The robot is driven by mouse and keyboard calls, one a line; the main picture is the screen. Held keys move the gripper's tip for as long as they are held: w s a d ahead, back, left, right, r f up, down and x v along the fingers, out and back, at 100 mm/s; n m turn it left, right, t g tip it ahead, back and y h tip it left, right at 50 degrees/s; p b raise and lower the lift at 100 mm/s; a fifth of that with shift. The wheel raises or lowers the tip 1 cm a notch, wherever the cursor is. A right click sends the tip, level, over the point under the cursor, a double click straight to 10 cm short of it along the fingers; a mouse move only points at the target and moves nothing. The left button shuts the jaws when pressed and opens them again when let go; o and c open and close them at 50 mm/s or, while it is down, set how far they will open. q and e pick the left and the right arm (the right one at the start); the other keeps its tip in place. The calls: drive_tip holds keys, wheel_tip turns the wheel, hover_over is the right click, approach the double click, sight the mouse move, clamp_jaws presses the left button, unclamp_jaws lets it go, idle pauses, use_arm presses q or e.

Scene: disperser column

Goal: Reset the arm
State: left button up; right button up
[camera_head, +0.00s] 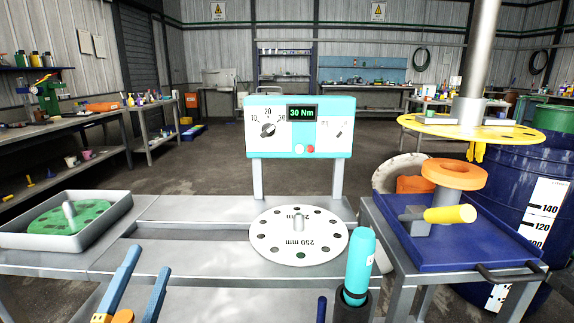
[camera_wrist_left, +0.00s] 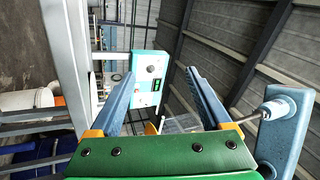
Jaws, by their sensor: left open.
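My left gripper (camera_head: 148,260) is at the lower left of the head view, over the front of the grey workbench (camera_head: 205,262). Its two blue fingers stand apart with nothing between them. In the left wrist view the open fingers (camera_wrist_left: 160,73) point toward the turquoise control box (camera_wrist_left: 147,82), which is some way off. The same box (camera_head: 300,145) stands on two posts behind the bench in the head view, with a display reading 30 Nm. My right gripper does not show in either view.
A green disc lies in a grey tray (camera_head: 118,207) at left. A white disc (camera_head: 298,252) lies on the bench behind a turquoise tool (camera_head: 361,258) in a dark holder. At right, a blue tray (camera_head: 470,250) holds a yellow-handled tool, near a yellow disc (camera_head: 470,130) on a shaft.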

use_arm(q)
drive_tip(key=s+a+f+n+g+y, duration=0.1)
drive_tip(key=s+f+n+g+y, duration=0.15)
drive_tip(key=f+n+g, duration=0.6)
drive_tip(key=s+a+f+n+g+y, duration=0.1)
drive_tip(key=s+f+n+g, duration=0.15)
drive_tip(key=f, duration=1.05)
drive_tip(key=s+d+f+n+g+h, duration=0.1)
drive_tip(key=s+d+f+g+h, duration=0.1)
drive_tip(key=s+d+f+g, duration=0.4)
drive_tip(key=s+d+f+n+g+h, duration=0.15)
drive_tip(key=s+f, duration=0.25)
drive_tip(key=s, duration=0.5)
wheel_tip(320, 180, down, 14)
drive_tip(key=g, duration=0.2)
drive_tip(key=s+a+f+g, duration=0.1)
drive_tip(key=s+a+f, duration=0.2)
drive_tip(key=s+f, duration=1.05)
wheel_tip(320, 180, up, 20)
drive_tip(key=p, duration=1.9)
drive_tip(key=shift+d+m, duration=0.15)
drive_tip(key=shift+m, duration=0.2)
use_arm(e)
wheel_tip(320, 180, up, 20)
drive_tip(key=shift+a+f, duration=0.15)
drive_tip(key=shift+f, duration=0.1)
use_arm(q)
drive_tip(key=shift+f, duration=0.1)
